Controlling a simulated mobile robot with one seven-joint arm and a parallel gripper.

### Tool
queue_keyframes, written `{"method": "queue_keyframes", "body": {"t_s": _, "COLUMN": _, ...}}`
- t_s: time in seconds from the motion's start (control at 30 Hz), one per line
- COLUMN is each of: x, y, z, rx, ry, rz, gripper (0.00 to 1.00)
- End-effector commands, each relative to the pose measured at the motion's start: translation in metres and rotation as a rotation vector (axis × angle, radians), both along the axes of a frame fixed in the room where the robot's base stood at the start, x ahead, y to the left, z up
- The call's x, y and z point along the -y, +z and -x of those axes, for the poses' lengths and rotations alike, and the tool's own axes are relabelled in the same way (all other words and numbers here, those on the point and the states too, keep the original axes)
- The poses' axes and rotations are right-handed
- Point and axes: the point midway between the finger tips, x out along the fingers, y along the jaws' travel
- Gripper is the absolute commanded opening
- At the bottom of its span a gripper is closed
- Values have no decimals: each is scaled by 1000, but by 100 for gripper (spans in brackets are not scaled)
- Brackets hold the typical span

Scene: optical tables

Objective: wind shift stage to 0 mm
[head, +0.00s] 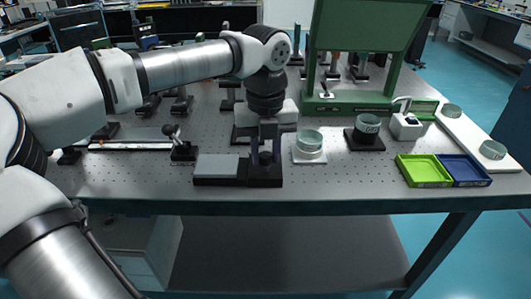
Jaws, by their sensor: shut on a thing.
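The shift stage (217,168) is a low black block with a grey plate on its left part, near the table's front edge in the head view. At its right end stands a dark upright part with a knob (266,158). My gripper (267,143) points down from above and is shut on the knob at this right end. The fingertips are small and dark here, so their exact contact is hard to see. No scale reading on the stage can be made out.
A glass-topped white mount (309,145) stands close to the right of my gripper, and a black one (367,131) beyond it. Green (424,171) and blue (463,169) trays sit at the right. A rail (130,146) lies at left. A green frame (364,27) stands behind.

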Motion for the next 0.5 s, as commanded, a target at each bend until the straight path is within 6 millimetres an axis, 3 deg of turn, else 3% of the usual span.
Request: {"method": "queue_keyframes", "body": {"t_s": 0.5, "x": 0, "y": 1, "z": 0, "rx": 2, "ry": 142, "rz": 0, "gripper": 4}}
